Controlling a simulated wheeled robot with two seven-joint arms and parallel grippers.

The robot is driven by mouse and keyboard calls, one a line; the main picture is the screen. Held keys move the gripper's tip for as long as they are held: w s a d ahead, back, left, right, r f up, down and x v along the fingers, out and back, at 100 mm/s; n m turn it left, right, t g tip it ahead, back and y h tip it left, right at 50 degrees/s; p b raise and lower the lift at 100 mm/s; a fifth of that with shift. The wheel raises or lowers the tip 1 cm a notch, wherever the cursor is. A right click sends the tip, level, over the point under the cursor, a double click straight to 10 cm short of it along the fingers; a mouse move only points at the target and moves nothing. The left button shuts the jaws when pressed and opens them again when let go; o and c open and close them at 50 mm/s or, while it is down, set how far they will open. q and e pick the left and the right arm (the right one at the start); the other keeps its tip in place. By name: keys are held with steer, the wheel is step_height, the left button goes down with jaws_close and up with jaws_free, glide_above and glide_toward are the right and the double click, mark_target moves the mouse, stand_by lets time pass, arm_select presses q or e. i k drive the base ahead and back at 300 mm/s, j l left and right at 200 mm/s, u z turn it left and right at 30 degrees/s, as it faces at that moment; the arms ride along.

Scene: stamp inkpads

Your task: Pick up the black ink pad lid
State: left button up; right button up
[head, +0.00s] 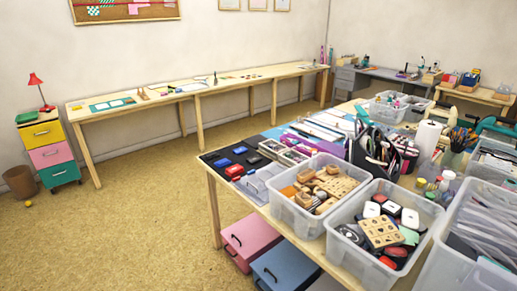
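Several small ink pads lie on a dark mat (211,156) at the near left corner of the right-hand table. Two are blue (239,150), one is red (234,170), and a dark one (254,160) looks black. They are small and far off, so I cannot tell whether the dark one has its lid on or is a lid. Neither of my grippers is in view.
Clear bins of wooden stamps (322,190) and mixed stamps (382,232) crowd the right-hand table (268,217). Pink (250,240) and blue (285,266) boxes sit underneath. The floor (130,225) to the left is open. A long table (225,85) lines the wall.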

mark_target(254, 159)
steer(key=i+j+z, duration=0.15)
steer(key=i+j, duration=0.2)
steer(key=i+j+z, duration=0.2)
steer(key=i+j, duration=0.2)
steer(key=i+j+z, duration=0.15)
steer(key=i+j, duration=0.2)
steer(key=j, duration=0.15)
steer(key=i+j+z, duration=0.2)
steer(key=j, duration=0.35)
steer(key=i+j+z, duration=0.15)
steer(key=i+j, duration=0.25)
steer(key=j, duration=0.15)
steer(key=i+j+z, duration=0.2)
steer(key=j, duration=0.4)
steer(key=i+j+z, duration=0.15)
steer(key=j, duration=0.45)
steer(key=i+j+z, duration=0.2)
steer(key=j, duration=0.45)
steer(key=i, duration=0.05)
